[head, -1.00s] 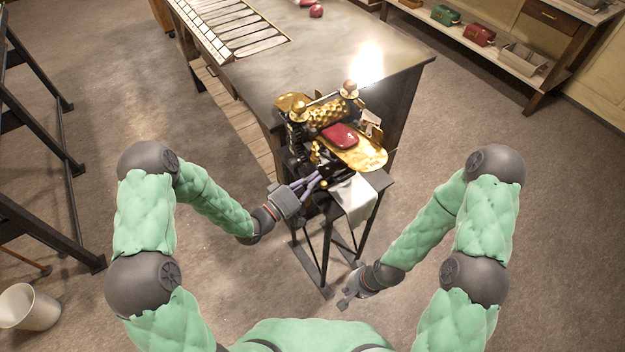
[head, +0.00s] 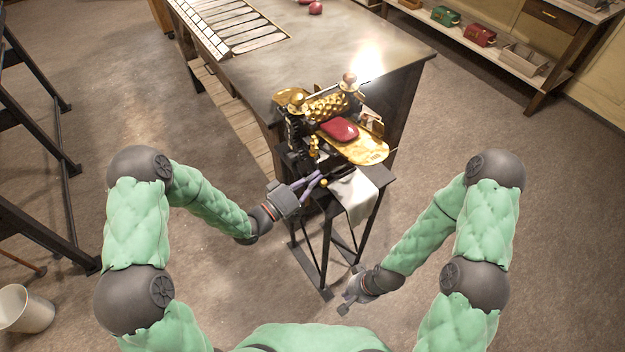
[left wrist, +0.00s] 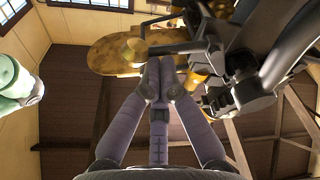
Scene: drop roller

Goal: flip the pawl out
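The roller machine has a gold patterned roller (head: 328,107) between two posts, on a dark stand in front of the bench. My left gripper (head: 322,178) is at the machine's near left side, below the roller. In the left wrist view its purple fingers (left wrist: 160,68) are together at the tips, with nothing clearly between them. A small brass knob (left wrist: 134,47) on a dark rod (left wrist: 172,48) is just beyond the tips; I cannot tell if they touch. I cannot clearly pick out the pawl among the dark side parts (left wrist: 238,80). My right gripper (head: 346,303) hangs low, away from the machine; its fingers are too small to read.
A red pad (head: 339,129) lies by the gold plate (head: 362,150) on the machine. A pale cloth (head: 357,197) hangs over the stand's front. The large bench (head: 340,50) stands behind. The floor to the right is clear.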

